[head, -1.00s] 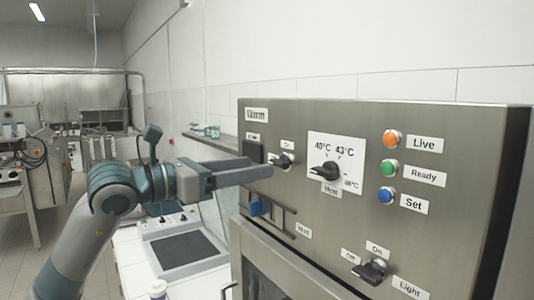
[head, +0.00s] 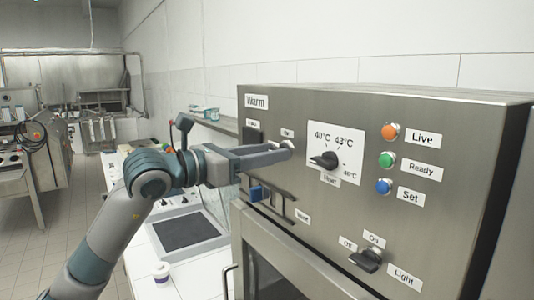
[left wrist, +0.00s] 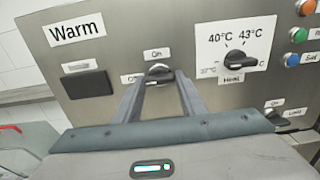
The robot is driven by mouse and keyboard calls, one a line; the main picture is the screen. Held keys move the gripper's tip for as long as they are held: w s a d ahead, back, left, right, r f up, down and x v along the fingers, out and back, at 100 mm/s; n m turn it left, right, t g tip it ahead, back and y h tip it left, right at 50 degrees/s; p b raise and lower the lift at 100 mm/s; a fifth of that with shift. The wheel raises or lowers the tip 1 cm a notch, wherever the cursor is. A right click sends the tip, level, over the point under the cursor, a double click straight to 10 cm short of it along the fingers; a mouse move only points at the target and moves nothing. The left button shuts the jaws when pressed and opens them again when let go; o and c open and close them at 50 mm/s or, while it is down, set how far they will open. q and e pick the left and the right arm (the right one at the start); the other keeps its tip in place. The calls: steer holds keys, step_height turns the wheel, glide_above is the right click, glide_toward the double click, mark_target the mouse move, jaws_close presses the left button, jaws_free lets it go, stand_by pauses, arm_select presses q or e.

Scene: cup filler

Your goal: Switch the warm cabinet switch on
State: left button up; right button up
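The warm cabinet (head: 330,215) is a steel front with a "Warm" label. Its switch (left wrist: 159,74) is a small knob with a dark handle between On and Off labels, seen in the left wrist view. The handle seems to lie sideways, toward Off. My left gripper (left wrist: 160,85) is open, its two fingers pointing at the panel with their tips on either side of the knob. Whether they touch it, I cannot tell. In the head view my left gripper (head: 283,151) hides most of the knob. My right gripper is not in view.
Orange, green and blue buttons (head: 386,159) and a Light switch (head: 366,259) are further right. A counter device (head: 187,232) stands left.

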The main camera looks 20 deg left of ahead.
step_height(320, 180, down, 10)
steer(key=b, duration=1)
arm_select(q)
steer(key=shift+f+m+b, duration=0.1)
steer(key=shift+m+b, duration=3.5)
steer(key=shift+m, duration=5.5)
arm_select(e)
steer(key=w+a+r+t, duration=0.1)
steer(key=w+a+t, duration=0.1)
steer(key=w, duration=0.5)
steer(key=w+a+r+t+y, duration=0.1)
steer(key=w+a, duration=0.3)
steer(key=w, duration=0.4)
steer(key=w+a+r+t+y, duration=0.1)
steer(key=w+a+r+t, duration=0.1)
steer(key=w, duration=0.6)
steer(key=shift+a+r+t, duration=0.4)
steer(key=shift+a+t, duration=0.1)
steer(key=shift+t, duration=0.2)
arm_select(q)
steer(key=o, duration=1.1)
steer(key=shift+c, duration=0.2)
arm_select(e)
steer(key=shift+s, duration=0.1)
arm_select(q)
steer(key=shift+s, duration=0.15)
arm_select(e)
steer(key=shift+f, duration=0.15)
